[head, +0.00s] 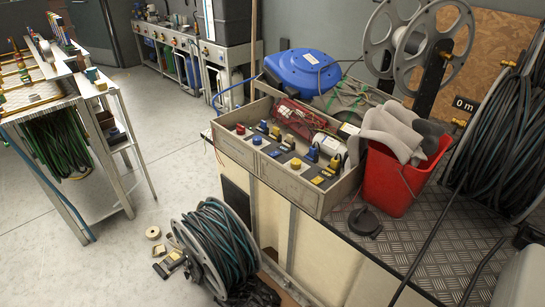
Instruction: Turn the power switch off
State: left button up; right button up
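No part that I can single out as the power switch is clear in the head view. A shallow grey box (291,184) on the bench holds several small coloured knobs or plugs, among them a red one (240,129), a blue one (257,140) and a yellow one (295,163). They are too small to tell which, if any, is the power switch or how it is set. Neither of my grippers is in view.
A red bucket (388,184) with grey cloths stands right of the box on the metal-plated bench (450,232). A blue reel (302,72) sits behind. A hose reel (213,246) lies on the floor before the bench. Open floor (90,255) lies left, beside a rack (110,165).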

aim_at(241, 131)
jog(key=z, duration=0.25)
jog(key=i+j+z, duration=0.1)
jog(key=j+z, duration=0.7)
jog(key=z, duration=0.2)
jog(key=i, duration=0.05)
